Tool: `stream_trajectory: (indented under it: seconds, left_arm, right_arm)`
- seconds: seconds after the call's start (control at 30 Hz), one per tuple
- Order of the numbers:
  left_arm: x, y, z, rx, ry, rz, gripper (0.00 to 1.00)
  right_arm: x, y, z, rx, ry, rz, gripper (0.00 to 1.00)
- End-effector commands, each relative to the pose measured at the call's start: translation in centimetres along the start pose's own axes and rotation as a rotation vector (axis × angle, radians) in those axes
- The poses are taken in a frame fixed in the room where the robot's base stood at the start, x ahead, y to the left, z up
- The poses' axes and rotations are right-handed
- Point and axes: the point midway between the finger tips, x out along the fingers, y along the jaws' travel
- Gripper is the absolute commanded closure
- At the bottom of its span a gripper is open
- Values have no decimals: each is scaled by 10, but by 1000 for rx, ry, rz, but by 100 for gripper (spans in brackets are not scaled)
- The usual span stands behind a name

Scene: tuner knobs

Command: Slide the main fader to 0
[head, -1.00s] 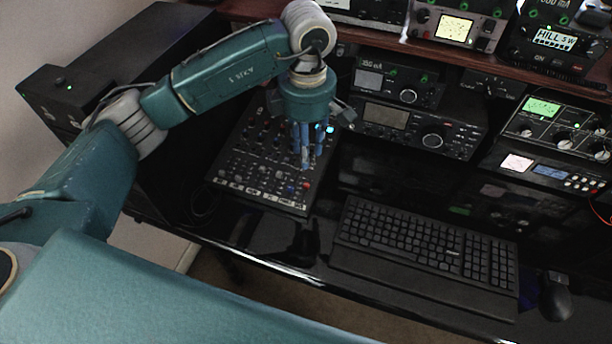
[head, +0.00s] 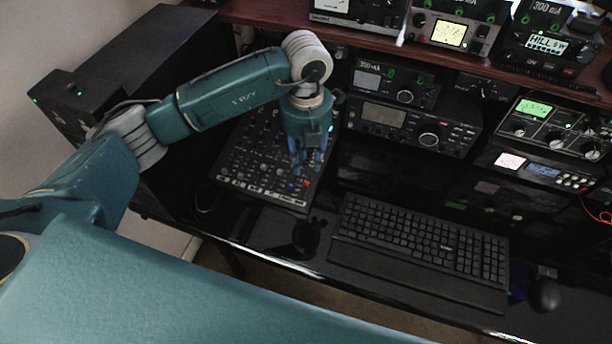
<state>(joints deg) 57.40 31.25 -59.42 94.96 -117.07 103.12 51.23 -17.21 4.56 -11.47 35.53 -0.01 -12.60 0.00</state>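The black mixer (head: 240,165) lies on the desk at centre left in the head view, with rows of knobs and a strip of pale labels along its front edge. A small red button or knob (head: 306,183) shows at its front right. My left gripper (head: 307,168) points down over the right part of the mixer, its blue fingers close to the panel. The fingers overlap in this view, so their gap and any contact are unclear. The main fader cannot be made out; the gripper covers that area. My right gripper is not in view.
A black keyboard (head: 420,245) lies right of the mixer, with a mouse (head: 545,294) beyond it. Radio units (head: 400,125) stand behind, under a wooden shelf (head: 370,38) holding more devices. A black cabinet (head: 130,65) stands at the left.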

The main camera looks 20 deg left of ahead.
Motion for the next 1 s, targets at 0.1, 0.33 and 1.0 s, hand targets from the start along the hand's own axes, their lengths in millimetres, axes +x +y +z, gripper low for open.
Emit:
stream_trajectory:
  seconds: [0.1, 0.33, 1.0]
  left_arm:
    - [24, 0, -2, 0, 7, 0, 70]
    - [63, -1, -1, 2, 4, -1, 70]
    - [82, 0, 0, 3, 1, -1, 100]
  right_arm:
    - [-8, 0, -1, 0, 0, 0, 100]
    - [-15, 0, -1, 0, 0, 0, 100]
    - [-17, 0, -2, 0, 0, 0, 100]
